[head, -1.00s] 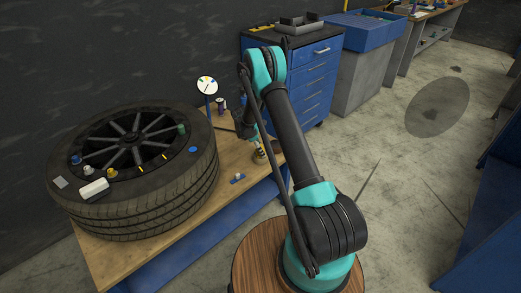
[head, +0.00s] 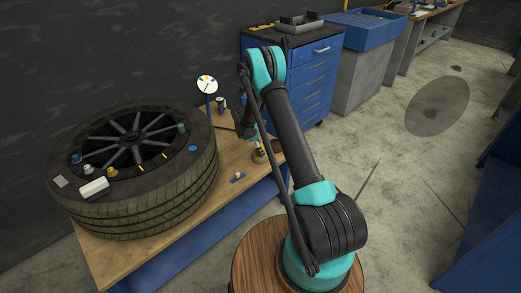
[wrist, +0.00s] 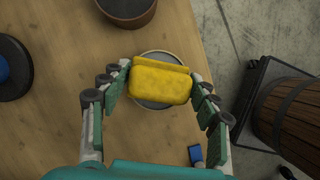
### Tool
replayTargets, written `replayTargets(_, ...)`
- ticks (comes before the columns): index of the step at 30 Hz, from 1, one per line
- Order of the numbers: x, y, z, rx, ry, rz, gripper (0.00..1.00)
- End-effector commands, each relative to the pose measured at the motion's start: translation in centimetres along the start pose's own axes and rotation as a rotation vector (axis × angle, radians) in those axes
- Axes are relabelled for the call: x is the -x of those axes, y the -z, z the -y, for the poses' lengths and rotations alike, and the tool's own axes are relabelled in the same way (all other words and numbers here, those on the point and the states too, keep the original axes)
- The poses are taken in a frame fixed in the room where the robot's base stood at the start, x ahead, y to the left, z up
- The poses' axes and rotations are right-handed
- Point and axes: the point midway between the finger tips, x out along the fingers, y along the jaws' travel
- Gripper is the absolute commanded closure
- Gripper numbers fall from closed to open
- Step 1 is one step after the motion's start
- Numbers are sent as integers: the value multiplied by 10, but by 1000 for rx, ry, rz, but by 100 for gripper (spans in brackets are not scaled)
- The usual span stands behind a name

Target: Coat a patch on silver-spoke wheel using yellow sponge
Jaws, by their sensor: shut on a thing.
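The silver-spoke wheel (head: 128,139) lies flat in a black tyre at the left of the wooden bench in the head view. My gripper (wrist: 160,73) is shut on the yellow sponge (wrist: 160,85), one finger at each side of it. The sponge is over a round grey dish (wrist: 158,104), which it partly hides; I cannot tell whether they touch. In the head view my gripper is at the bench's right end, to the right of the wheel, mostly hidden by the arm.
Small caps and a white block (head: 94,188) sit on the tyre and rim. A round dial on a post (head: 207,86) stands behind the bench's middle. A brown round pot (wrist: 128,10) is beyond the sponge. A small blue piece (wrist: 195,154) lies near my right finger.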

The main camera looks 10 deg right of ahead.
Motion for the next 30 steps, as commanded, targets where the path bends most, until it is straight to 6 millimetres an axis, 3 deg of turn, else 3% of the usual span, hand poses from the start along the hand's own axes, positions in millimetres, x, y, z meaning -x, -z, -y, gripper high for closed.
replayTargets(13, 1, 0, 0, 0, 1, -2, 62)
replayTargets(30, 39, -16, 0, 0, 0, -1, 62)
